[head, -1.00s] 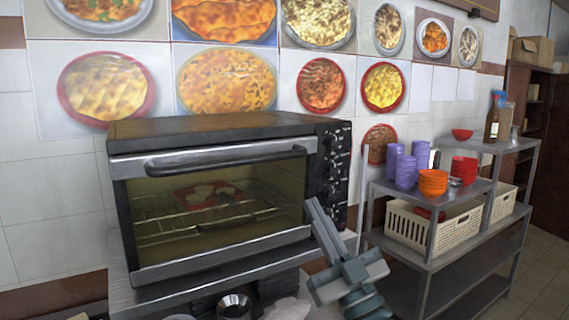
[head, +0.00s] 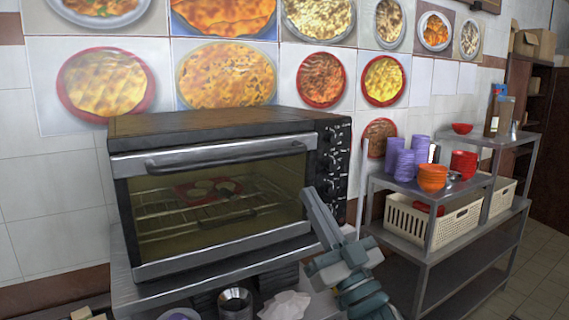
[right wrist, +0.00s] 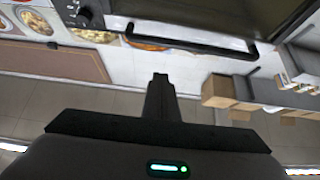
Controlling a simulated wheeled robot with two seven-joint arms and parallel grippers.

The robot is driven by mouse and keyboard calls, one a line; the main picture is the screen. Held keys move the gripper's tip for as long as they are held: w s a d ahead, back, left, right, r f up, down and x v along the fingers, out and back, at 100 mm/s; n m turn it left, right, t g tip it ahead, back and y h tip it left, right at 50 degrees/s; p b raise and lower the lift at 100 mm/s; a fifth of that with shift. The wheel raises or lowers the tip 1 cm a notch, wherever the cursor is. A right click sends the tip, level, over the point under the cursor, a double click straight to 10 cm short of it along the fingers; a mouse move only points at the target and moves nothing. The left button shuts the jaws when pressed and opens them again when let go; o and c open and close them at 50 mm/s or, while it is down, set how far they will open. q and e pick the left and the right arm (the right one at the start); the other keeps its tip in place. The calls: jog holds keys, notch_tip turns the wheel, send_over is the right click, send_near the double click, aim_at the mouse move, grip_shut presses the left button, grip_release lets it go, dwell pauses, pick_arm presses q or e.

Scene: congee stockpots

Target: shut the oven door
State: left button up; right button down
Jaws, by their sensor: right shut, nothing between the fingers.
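The oven (head: 230,125) stands on a metal table against the tiled wall. Its glass door (head: 215,200) is upright and looks flush with the front, with the handle (head: 225,157) along the top; a small gap cannot be ruled out. A red dish with pale pieces shows on the rack behind the glass. My right gripper (head: 314,196) is shut and empty, in front of the lower right corner of the oven; whether it touches the door is unclear. In the right wrist view its fingers (right wrist: 160,85) point toward the dark handle bar (right wrist: 190,42). My left gripper is out of view.
A metal shelf (head: 440,255) at the right holds purple cups (head: 405,165), orange bowls (head: 432,178) and white baskets (head: 405,222). A metal cup (head: 235,303) and crumpled white paper (head: 285,306) lie below the oven. Open floor shows at the far right.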

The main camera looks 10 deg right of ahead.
jog(key=w+a+r+p, duration=0.2)
jog(key=w+p, duration=0.1)
jog(key=w, duration=0.2)
jog(key=w+a+r+p, duration=0.1)
jog(key=w+r+p, duration=0.1)
jog(key=w, duration=0.3)
jog(key=shift+a+r+p, duration=0.3)
jog(key=shift+a+p, duration=0.05)
jog(key=shift+p, duration=0.1)
